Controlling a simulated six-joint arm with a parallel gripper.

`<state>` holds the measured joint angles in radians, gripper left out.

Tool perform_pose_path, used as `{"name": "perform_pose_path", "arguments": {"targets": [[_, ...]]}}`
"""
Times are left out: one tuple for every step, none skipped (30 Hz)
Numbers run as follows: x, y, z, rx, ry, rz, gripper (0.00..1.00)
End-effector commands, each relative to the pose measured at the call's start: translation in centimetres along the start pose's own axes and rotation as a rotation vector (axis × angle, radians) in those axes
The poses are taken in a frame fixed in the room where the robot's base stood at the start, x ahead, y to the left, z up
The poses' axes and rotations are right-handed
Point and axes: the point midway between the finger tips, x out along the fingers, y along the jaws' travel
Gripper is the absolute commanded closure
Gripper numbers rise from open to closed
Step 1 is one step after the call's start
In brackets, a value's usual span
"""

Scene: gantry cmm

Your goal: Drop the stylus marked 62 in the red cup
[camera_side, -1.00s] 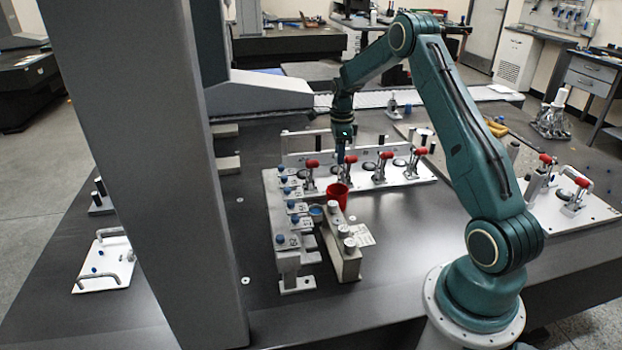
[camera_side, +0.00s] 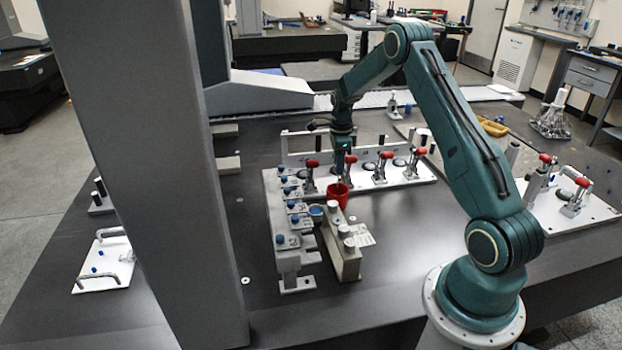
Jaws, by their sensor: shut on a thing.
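The red cup (camera_side: 338,196) stands on the dark table, beside the right side of the pale stylus rack (camera_side: 282,245). My gripper (camera_side: 340,168) points down directly above the cup, its tip close to the cup's rim. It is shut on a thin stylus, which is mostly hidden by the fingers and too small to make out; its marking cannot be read. Several blue-topped styluses (camera_side: 294,205) sit along the rack, by small labels too small to read.
A white fixture plate with red-handled clamps (camera_side: 381,167) lies just behind the cup. A grey block with pale cylinders (camera_side: 344,250) stands in front of it. A large grey column (camera_side: 150,170) blocks the left foreground. Bare table lies to the cup's right.

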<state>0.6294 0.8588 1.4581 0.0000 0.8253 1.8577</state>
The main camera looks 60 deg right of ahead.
Motion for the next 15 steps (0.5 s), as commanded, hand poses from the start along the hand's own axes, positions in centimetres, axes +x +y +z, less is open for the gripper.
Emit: {"name": "perform_pose_path", "arguments": {"targets": [[0.3,0.0,0.0,0.000,0.000,0.001,0.96],[0.4,0.0,0.0,0.000,0.000,0.000,0.96],[0.6,0.0,0.0,0.000,0.000,0.000,0.96],[0.8,0.0,0.0,0.000,0.000,0.000,0.96],[1.0,0.0,0.0,0.000,0.000,0.001,0.96],[1.2,0.0,0.0,0.000,0.000,0.001,0.96],[1.3,0.0,0.0,0.000,0.000,0.001,0.96],[1.4,0.0,0.0,0.000,0.000,0.001,0.96],[1.6,0.0,0.0,0.000,0.000,0.001,0.96],[1.8,0.0,0.0,0.000,0.000,0.001,0.96],[1.9,0.0,0.0,0.000,0.000,0.001,0.96],[2.1,0.0,0.0,0.000,0.000,0.000,0.96],[2.2,0.0,0.0,0.000,0.000,0.000,0.96],[2.4,0.0,0.0,0.000,0.000,0.000,0.96],[2.6,0.0,0.0,0.000,0.000,0.000,0.96]]}}
